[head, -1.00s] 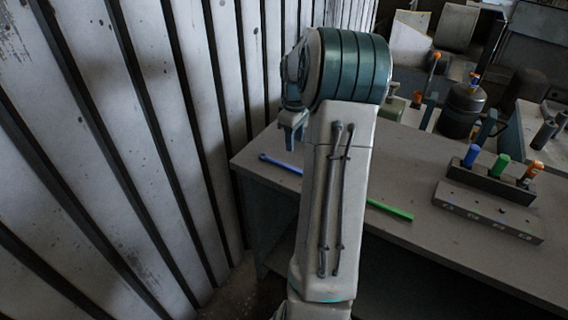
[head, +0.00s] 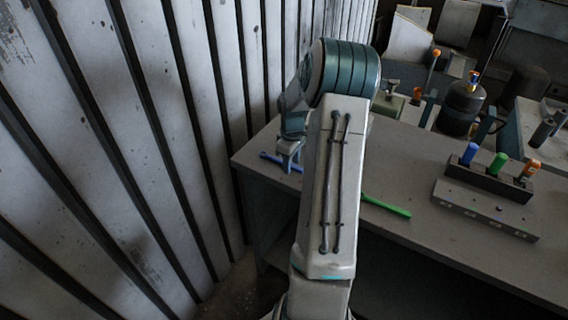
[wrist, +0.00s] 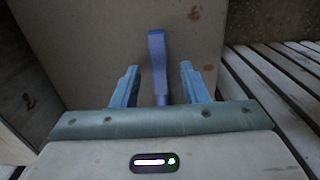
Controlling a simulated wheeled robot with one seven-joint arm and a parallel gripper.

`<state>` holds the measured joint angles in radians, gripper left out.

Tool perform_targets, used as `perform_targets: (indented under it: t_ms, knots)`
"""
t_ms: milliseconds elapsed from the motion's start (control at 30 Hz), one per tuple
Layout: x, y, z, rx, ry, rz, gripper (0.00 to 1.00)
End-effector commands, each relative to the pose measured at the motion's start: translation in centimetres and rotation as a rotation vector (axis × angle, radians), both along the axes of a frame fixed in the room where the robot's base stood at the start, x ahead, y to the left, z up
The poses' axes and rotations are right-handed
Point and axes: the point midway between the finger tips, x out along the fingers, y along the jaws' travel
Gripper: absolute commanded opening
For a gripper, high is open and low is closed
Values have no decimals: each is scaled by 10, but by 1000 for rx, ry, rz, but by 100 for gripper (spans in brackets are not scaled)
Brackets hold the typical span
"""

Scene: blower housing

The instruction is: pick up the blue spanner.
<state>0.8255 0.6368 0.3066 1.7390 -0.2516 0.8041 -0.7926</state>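The blue spanner (head: 270,157) lies on the grey table (head: 400,165) near its left corner, partly hidden behind my gripper in the head view. In the wrist view the blue spanner (wrist: 157,60) lies between the two fingers, pointing away from me, its near part hidden by the gripper body. My gripper (wrist: 158,72) is open, with a finger on each side of the spanner and a gap on both sides. In the head view my gripper (head: 288,165) is low over the table at the spanner.
A green tool (head: 386,206) lies on the table right of my arm. A holder block (head: 490,183) with blue, green and orange handles stands further right. A ribbed wall (head: 130,150) runs close along the left. A dark canister (head: 461,105) stands behind.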

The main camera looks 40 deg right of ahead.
Motion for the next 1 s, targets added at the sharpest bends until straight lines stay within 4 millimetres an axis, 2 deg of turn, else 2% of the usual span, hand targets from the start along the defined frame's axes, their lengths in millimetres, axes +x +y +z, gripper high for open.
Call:
perform_targets:
  t_ms: [67,200,667,767,900,1000]
  knots:
    - [0,0,0,0,0,0,37]
    - [0,0,0,0,0,0,0]
    - [1,0,6,-1,-2,-1,0]
    - [1,0,16,-2,-3,-2,0]
    - [1,-1,40,-4,-4,-1,0]
    - [-11,-20,52,-3,-2,-8,0]
